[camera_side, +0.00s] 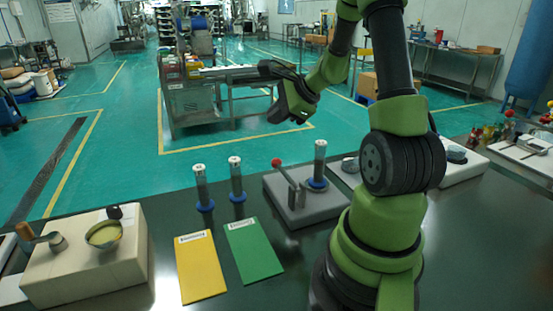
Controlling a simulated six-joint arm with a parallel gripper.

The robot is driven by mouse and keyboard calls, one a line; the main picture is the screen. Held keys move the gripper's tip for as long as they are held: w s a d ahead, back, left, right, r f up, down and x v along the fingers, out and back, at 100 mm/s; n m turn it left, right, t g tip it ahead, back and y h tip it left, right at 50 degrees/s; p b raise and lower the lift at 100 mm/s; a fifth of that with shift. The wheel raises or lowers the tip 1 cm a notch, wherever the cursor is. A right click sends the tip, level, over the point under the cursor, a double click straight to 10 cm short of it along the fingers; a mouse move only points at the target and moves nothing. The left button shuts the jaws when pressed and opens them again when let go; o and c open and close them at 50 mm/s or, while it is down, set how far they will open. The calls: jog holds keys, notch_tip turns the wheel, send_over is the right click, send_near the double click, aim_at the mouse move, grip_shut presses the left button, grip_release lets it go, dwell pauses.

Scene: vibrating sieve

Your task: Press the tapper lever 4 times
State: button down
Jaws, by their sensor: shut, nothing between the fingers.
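The tapper (305,205) is a grey block on the dark table, right of the picture's middle. Its lever (288,179) slants up to the left and ends in a red ball knob (276,162). My gripper (274,117) is above the lever, clearly apart from the knob. It is shut and empty; its fingertips are small and dark in this view.
Two more cylinders (202,189) (236,180) stand left of the tapper. A yellow mat (201,267) and a green mat (253,249) lie in front. A cream block (85,262) holding a bowl (104,234) and a scoop (45,240) is at the left. My arm hides part of the table at right.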

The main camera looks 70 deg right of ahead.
aim_at(277, 160)
jog(key=shift+f, duration=3.85)
jog(key=shift+f, duration=0.4)
jog(key=shift+f, duration=1.25)
jog(key=shift+r, duration=0.15)
dwell(0.3)
jog(key=shift+r, duration=1.55)
jog(key=shift+r, duration=2.5)
